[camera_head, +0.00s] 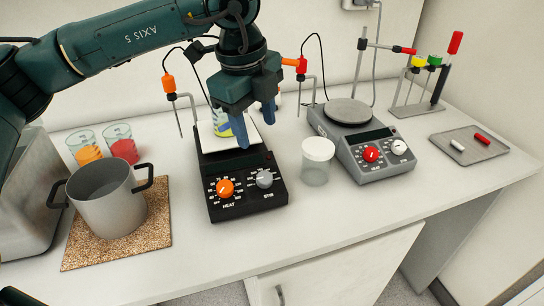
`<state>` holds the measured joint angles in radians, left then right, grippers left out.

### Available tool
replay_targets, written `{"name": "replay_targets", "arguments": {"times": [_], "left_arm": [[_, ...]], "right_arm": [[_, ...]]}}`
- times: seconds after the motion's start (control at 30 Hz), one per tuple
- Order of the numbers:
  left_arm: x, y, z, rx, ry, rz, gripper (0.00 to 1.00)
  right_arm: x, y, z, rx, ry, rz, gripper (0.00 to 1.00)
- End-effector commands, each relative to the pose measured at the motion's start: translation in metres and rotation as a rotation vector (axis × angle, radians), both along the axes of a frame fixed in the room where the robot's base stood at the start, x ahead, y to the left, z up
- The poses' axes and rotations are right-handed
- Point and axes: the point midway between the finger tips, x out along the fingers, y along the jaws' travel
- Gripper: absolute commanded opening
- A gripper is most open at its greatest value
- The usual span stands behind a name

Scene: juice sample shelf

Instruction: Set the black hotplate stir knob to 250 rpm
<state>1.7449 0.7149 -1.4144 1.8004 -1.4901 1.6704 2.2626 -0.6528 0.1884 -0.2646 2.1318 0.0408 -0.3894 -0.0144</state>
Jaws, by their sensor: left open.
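The black hotplate (240,211) stands near the middle of the bench with its control panel facing me. Its grey stir knob (264,179) is on the right of the panel, above the label STIR. The orange heat knob (225,188) is on the left. The stir knob's exact setting is too small to read. My left gripper (255,128) is open, pointing down above the back part of the black hotplate, behind and above the stir knob and apart from it. It partly hides a labelled container (220,128) on the white top plate.
A grey hotplate (378,167) with red and white knobs stands at right. A lidded jar (316,162) is between the hotplates. A pot (104,205) stands on a cork mat (85,252) at left, near two juice beakers (122,148).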

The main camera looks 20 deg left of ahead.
Motion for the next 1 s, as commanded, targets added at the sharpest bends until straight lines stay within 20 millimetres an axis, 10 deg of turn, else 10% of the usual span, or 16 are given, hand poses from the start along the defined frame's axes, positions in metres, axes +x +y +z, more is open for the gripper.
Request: {"name": "replay_targets", "arguments": {"times": [0.7,1.0], "left_arm": [[0.018,-0.008,-0.115,0.000,0.003,0.000,0.52],[0.020,-0.009,-0.129,-0.001,-0.001,0.000,0.52]], "right_arm": [[-0.012,-0.001,-0.003,-0.014,0.048,-0.008,0.82],[-0.008,-0.004,-0.001,-0.014,0.042,-0.016,0.82]]}}
